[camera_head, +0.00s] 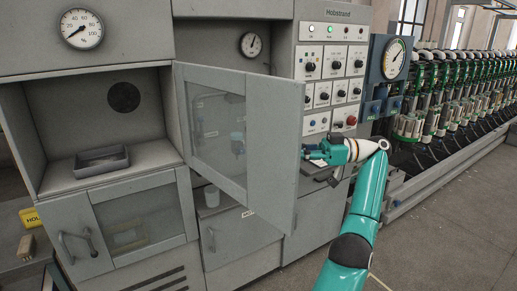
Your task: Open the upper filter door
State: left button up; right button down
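A grey door with a window (217,124) stands swung out from the machine front, to the right of an open upper compartment (60,122). A plain grey panel (272,140) meets its near edge at a corner; I cannot tell whether it is part of the same door. My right gripper (310,152) is just right of this panel, in front of the control panel. It is small and seen from behind; its finger opening is unclear, and contact with the panel cannot be told. My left gripper is not in view.
A grey tray (102,161) sits inside the open compartment. Below is a shut windowed door (140,219) with a handle (77,244). The control panel (334,66) has knobs and a red button. Winding units (450,95) line the right. The floor at lower right looks clear.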

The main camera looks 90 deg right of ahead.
jog(key=shift+s+a+f, duration=0.1)
jog(key=shift+f, duration=0.15)
jog(key=c, duration=1.2)
grip_release()
jog(key=shift+s, duration=0.15)
jog(key=shift+r, duration=0.1)
jog(key=shift+w, duration=0.2)
